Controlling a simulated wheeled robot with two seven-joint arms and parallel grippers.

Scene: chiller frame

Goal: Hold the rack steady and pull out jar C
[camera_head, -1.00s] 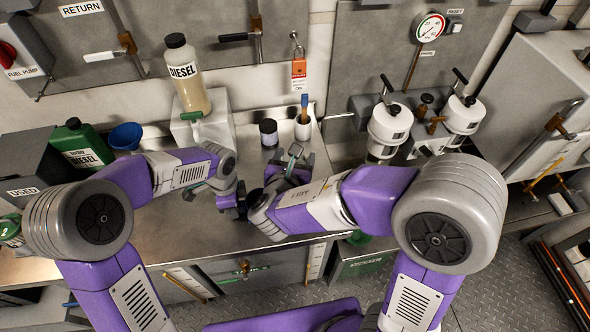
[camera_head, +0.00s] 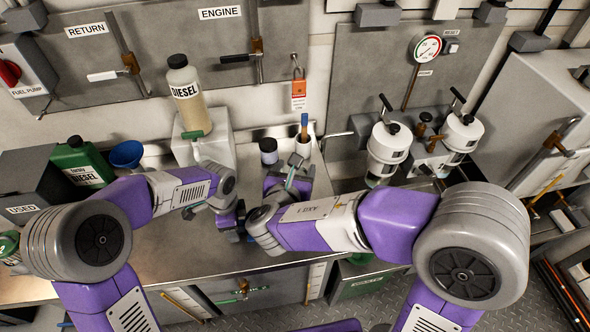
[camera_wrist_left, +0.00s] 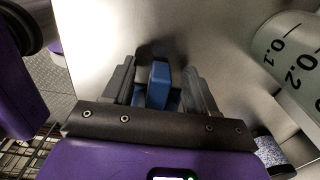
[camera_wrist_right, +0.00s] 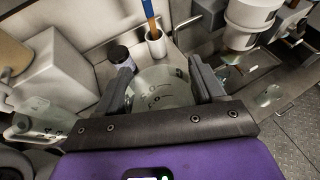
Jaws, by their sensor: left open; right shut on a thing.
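My right gripper (camera_wrist_right: 165,88) is shut on a clear glass jar (camera_wrist_right: 163,98); dark marks on it are too small to read as a letter. In the head view this gripper (camera_head: 292,178) is over the bench near the white cup, and the jar is mostly hidden. My left gripper (camera_wrist_left: 160,90) is open, with a blue upright piece (camera_wrist_left: 159,82) between its fingers; I cannot tell if they touch it or if it belongs to the rack. A pale cylinder marked 0.1 and 0.2 (camera_wrist_left: 292,55) shows at the right of the left wrist view. No rack is clearly visible.
A white cup with a blue-handled brush (camera_head: 303,146) and a dark-lidded jar (camera_head: 268,151) stand behind my right gripper. A diesel bottle (camera_head: 188,95) stands on a white block (camera_head: 212,148). White filter housings (camera_head: 388,143) are mounted at right. The front bench (camera_head: 190,255) is clear.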

